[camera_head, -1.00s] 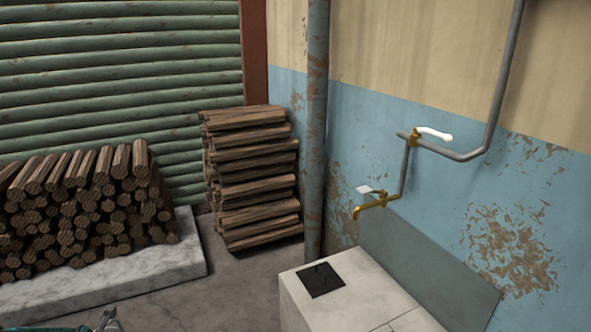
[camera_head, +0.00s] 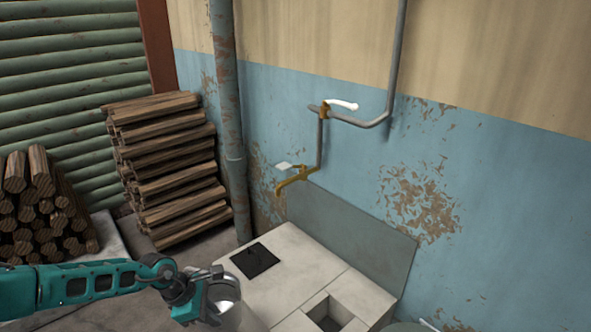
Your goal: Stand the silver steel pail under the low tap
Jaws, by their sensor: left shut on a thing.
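The silver steel pail (camera_head: 229,309) is at the lower left of the head view, with its bottom out of clear sight. My left gripper (camera_head: 208,294) is shut on it at its left side. The low tap (camera_head: 291,178) is brass with a pale lever, on a pipe against the blue wall. It is above and to the right of the pail, over the back of a pale tiled counter (camera_head: 300,250). The pail is at the counter's front left side, not beneath the tap; I cannot tell if they touch. My right gripper is not in view.
A black square (camera_head: 255,259) lies on the counter top near the tap. A square opening (camera_head: 329,312) is in the counter's front. A second valve with a white handle (camera_head: 342,105) is higher up. Stacked logs (camera_head: 170,165) stand left of a vertical pipe (camera_head: 229,120).

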